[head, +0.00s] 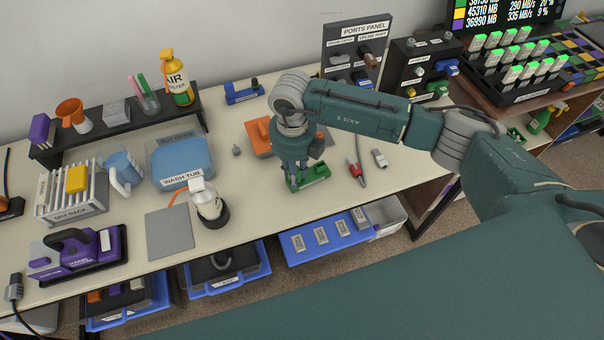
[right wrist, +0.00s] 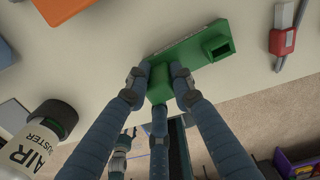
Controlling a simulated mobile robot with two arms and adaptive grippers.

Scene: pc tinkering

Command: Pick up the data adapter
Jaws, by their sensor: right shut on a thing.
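The data adapter appears to be the green piece (head: 317,174) near the front edge of the table, right of centre in the head view. I cannot tell whether the adapter touches the table. My left gripper is not in view.
A red-tipped cable (head: 355,168) and a small grey plug (head: 380,158) lie to the right. An orange piece (head: 257,137) lies behind the gripper. An air duster can (head: 209,204) and wash tub (head: 182,164) stand left. A blue tray (head: 290,243) sits below the front edge.

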